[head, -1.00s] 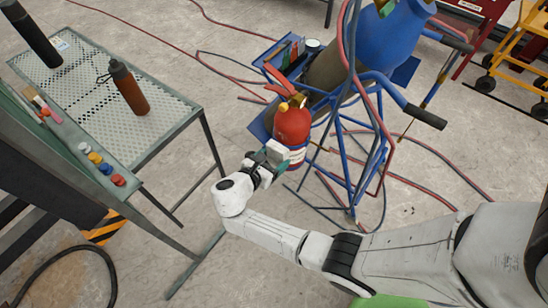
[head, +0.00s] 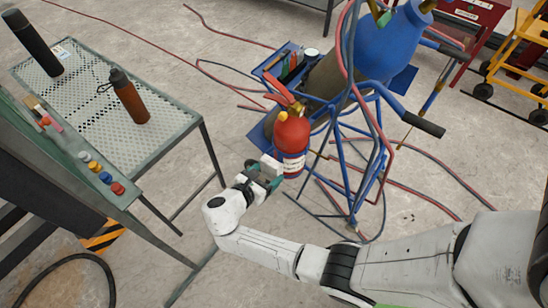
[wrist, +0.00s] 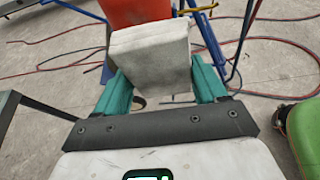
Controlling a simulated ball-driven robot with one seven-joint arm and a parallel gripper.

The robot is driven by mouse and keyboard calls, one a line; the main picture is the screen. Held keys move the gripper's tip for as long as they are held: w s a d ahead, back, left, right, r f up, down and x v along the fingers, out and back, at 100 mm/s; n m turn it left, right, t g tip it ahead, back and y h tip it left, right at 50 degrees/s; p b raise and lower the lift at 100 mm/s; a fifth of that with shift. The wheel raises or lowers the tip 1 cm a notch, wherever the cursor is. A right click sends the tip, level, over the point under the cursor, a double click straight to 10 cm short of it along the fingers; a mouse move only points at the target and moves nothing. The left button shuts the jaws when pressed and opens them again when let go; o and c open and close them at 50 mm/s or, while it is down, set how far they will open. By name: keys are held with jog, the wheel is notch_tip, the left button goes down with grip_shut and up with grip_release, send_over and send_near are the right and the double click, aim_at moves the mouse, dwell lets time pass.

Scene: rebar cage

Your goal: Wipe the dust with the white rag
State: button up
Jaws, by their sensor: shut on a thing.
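My gripper (head: 264,177) is shut on the white rag (wrist: 152,58), which looks like a thick folded pad between the green fingers in the wrist view. In the head view the rag (head: 271,163) shows as a small pale patch at the fingertips. The red fire extinguisher (head: 291,133) stands just beyond the gripper, and its red body (wrist: 137,12) shows behind the rag in the wrist view. I cannot tell whether the rag touches it. I cannot make out the dust in either view.
A blue cart (head: 352,150) with a blue cylinder (head: 392,42) and red and grey hoses stands behind the extinguisher. A perforated metal table (head: 95,100) at left carries a brown bottle (head: 129,97) and a black bottle (head: 32,42). Open floor lies between.

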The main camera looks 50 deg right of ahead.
jog(key=d+p, duration=0.1)
jog(key=d, duration=0.5)
jog(key=shift+d, duration=0.25)
jog(key=shift+w+d, duration=0.15)
jog(key=shift+d, duration=0.85)
dwell(0.8)
